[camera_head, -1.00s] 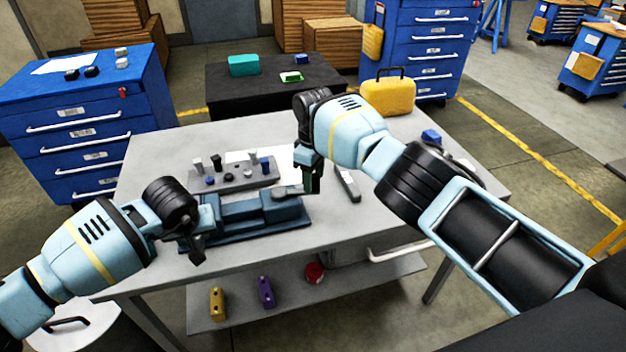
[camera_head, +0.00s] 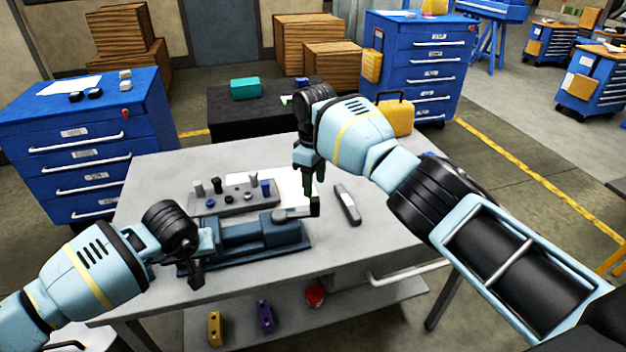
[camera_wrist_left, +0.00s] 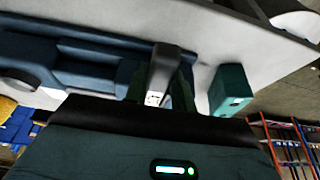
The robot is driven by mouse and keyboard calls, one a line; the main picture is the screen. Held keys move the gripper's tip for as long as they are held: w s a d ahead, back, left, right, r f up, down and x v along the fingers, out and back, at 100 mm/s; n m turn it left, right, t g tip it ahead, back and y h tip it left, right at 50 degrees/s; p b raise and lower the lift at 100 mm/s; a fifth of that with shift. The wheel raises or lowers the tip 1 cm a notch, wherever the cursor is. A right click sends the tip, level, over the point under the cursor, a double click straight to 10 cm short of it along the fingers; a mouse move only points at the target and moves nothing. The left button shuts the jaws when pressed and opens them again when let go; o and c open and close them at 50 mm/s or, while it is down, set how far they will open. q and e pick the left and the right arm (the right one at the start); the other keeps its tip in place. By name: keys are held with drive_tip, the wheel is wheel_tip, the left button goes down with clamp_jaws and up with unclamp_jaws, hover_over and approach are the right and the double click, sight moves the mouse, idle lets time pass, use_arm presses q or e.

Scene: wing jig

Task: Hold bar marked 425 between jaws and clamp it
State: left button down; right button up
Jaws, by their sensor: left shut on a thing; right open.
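The blue-grey vise (camera_head: 255,238) lies on the grey table, with its body running from left to right. My left gripper (camera_head: 198,268) is at the vise's left end. In the left wrist view it is shut on a grey bar (camera_wrist_left: 160,73) with a pale marked end, too small to read. The bar is beside the vise's blue body (camera_wrist_left: 95,58); I cannot tell whether it touches the jaws. My right gripper (camera_head: 313,203) is open at the vise's right end, by a grey handle-like part (camera_head: 291,213).
A rack (camera_head: 235,197) with several small pegs stands behind the vise. A loose grey bar (camera_head: 347,204) lies to its right. A teal block (camera_wrist_left: 230,90) shows beside the held bar in the wrist view. The table's right side is mostly clear.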

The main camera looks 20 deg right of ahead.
use_arm(q)
drive_tip(key=shift+s+d+r, duration=0.1)
drive_tip(key=shift+d+r, duration=0.15)
drive_tip(key=shift+d, duration=0.5)
drive_tip(key=c, duration=1.5)
unclamp_jaws()
drive_tip(key=o, duration=0.4)
drive_tip(key=shift+d, duration=0.15)
use_arm(e)
drive_tip(key=shift+d, duration=0.25)
use_arm(q)
drive_tip(key=shift+a, duration=0.25)
use_arm(e)
drive_tip(key=shift+a, duration=0.1)
use_arm(q)
drive_tip(key=v, duration=0.6)
drive_tip(key=shift+s+a+r+p, duration=0.1)
drive_tip(key=shift+s+r+p, duration=0.05)
drive_tip(key=shift+r+p, duration=0.15)
use_arm(e)
wheel_tip(320, 180, up, 2)
drive_tip(key=shift+r, duration=0.1)
use_arm(q)
drive_tip(key=shift+s+r, duration=0.2)
drive_tip(key=shift+r, duration=0.15)
